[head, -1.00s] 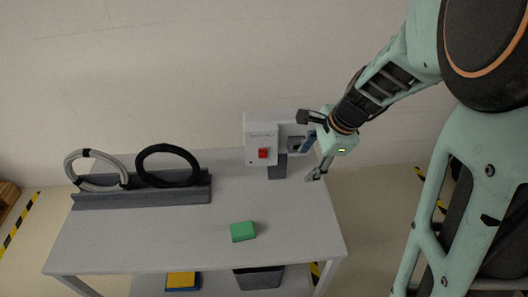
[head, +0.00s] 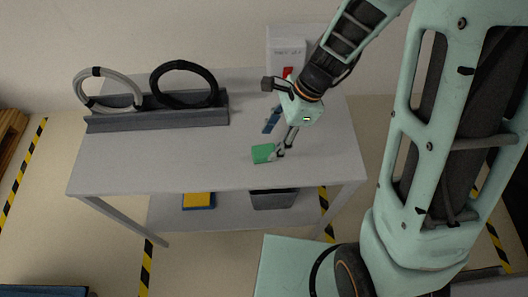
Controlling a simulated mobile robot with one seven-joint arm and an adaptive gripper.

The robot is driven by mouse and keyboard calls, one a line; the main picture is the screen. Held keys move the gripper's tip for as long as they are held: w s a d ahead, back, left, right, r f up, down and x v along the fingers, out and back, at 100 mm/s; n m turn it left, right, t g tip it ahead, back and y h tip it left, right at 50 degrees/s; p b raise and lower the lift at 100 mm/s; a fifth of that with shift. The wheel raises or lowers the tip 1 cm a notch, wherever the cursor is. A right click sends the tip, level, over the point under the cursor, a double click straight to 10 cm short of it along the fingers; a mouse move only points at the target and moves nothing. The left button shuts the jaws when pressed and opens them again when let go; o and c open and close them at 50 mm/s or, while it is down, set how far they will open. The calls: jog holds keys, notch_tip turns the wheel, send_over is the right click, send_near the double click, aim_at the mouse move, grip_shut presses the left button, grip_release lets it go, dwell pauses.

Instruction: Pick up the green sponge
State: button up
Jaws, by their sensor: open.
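The green sponge (head: 263,153) lies on the grey table top (head: 185,160), near its front edge and right of the middle. My gripper (head: 276,137) is open and empty above the table, reaching in from the upper right. Its blue-tipped finger shows above and behind the sponge in the picture. Its grey finger overlaps or sits just beside the sponge's right end; I cannot tell whether it touches.
A grey rail (head: 158,117) holding a pale hose ring (head: 82,88) and a black ring (head: 214,88) stands at the back left. A white device (head: 285,50) is behind my arm. The lower shelf holds a yellow-blue item (head: 198,200) and a dark bin (head: 272,199).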

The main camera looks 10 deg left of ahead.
aim_at(265, 150)
jog(key=x, duration=0.4)
jog(key=shift+a+f, duration=0.1)
jog(key=shift+f, duration=0.3)
jog(key=c, duration=0.9)
